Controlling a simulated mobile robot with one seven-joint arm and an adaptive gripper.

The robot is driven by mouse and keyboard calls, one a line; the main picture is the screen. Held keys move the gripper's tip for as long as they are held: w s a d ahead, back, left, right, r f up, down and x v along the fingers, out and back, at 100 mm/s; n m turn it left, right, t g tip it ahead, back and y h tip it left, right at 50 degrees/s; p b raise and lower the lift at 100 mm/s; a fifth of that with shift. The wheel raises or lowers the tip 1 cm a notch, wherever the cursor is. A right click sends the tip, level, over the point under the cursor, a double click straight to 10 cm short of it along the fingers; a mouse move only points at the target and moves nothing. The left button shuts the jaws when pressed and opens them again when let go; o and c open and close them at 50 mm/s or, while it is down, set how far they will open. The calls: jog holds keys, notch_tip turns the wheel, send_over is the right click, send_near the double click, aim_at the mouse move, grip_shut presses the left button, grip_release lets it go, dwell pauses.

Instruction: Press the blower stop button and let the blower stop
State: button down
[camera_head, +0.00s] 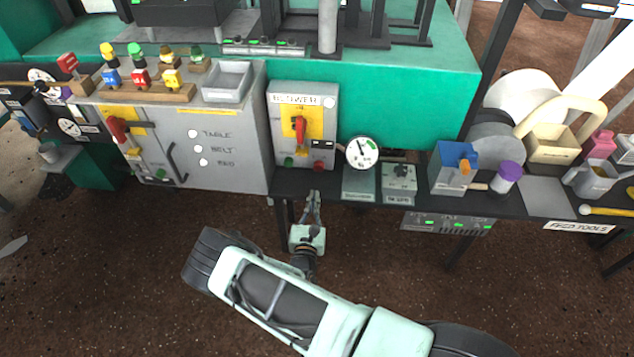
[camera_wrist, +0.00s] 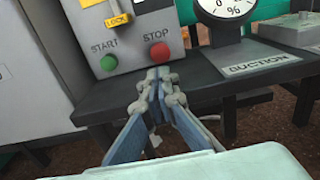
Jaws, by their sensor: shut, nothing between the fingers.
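The blower box (camera_head: 281,125) is grey with a yellow panel and a red-orange handle (camera_head: 299,130). Its red stop button (camera_wrist: 160,51) sits under the label STOP in the wrist view. It also shows low on the box in the head view (camera_head: 319,167). The green start button (camera_wrist: 109,63) is to its left. My gripper (camera_head: 314,195) is below the box in the head view. In the wrist view my gripper (camera_wrist: 158,76) has its fingertips together, just below the stop button in the picture. I cannot tell whether they touch anything. Nothing is between the fingers.
A round suction gauge (camera_head: 362,153) stands right of the blower box on the dark shelf (camera_wrist: 215,77). A small grey box (camera_head: 399,179) is further right. A grey cabinet (camera_head: 222,150) stands to the left.

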jog(key=s, duration=0.3)
jog(key=shift+s, duration=0.3)
dwell(0.6)
